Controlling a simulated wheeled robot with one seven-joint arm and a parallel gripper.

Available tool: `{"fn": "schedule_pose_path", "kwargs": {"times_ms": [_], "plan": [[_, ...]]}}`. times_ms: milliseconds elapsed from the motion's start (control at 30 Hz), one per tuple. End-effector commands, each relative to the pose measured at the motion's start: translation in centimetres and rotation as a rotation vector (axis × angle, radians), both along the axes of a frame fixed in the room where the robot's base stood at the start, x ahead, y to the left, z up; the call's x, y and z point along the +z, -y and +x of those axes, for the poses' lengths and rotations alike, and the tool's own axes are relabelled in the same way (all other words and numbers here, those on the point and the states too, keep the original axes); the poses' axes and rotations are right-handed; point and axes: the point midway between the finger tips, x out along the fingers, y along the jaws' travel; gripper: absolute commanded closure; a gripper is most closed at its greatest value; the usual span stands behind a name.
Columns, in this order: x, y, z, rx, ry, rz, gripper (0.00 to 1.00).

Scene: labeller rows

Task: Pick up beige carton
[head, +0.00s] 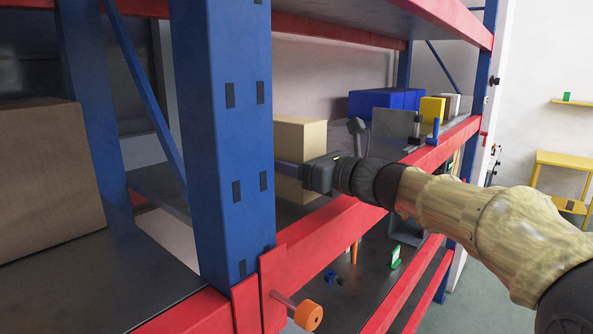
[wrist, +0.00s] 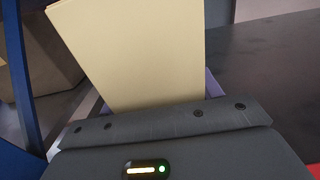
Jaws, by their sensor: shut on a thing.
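The beige carton (head: 303,135) stands on the dark middle shelf, just right of the blue rack post. My gripper (head: 292,171) reaches in from the right and is shut on the carton, low on its side. In the wrist view the carton (wrist: 135,52) rises from between the jaws and looks tilted in the picture. My gripper (wrist: 158,100) fills the bottom of that view, and its fingers are mostly hidden. I cannot tell whether the carton's base touches the shelf.
A blue post (head: 222,130) stands close left of the carton. A red beam (head: 345,232) runs along the shelf front. A brown box (head: 45,180) sits in the left bay. Blue (head: 383,101) and yellow (head: 432,108) boxes stand farther right. Bare shelf (wrist: 265,65) lies right of the carton.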

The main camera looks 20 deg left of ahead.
Motion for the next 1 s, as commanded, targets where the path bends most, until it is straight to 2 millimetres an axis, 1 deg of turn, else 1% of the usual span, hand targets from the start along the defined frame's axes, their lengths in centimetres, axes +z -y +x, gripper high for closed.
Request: {"fn": "schedule_pose_path", "kwargs": {"times_ms": [33,200,300,433,600,1000], "plan": [[1.1,0.0,-0.1,0.0,0.009,0.005,0.91],[4.2,0.0,-0.1,0.0,0.01,0.006,0.91],[5.9,0.0,-0.1,0.0,0.01,0.005,0.91],[7.5,0.0,-0.1,0.0,0.007,0.004,0.91],[8.4,0.0,-0.1,0.0,0.005,0.004,0.91],[8.4,0.0,-0.1,0.0,0.004,0.004,0.91]]}}
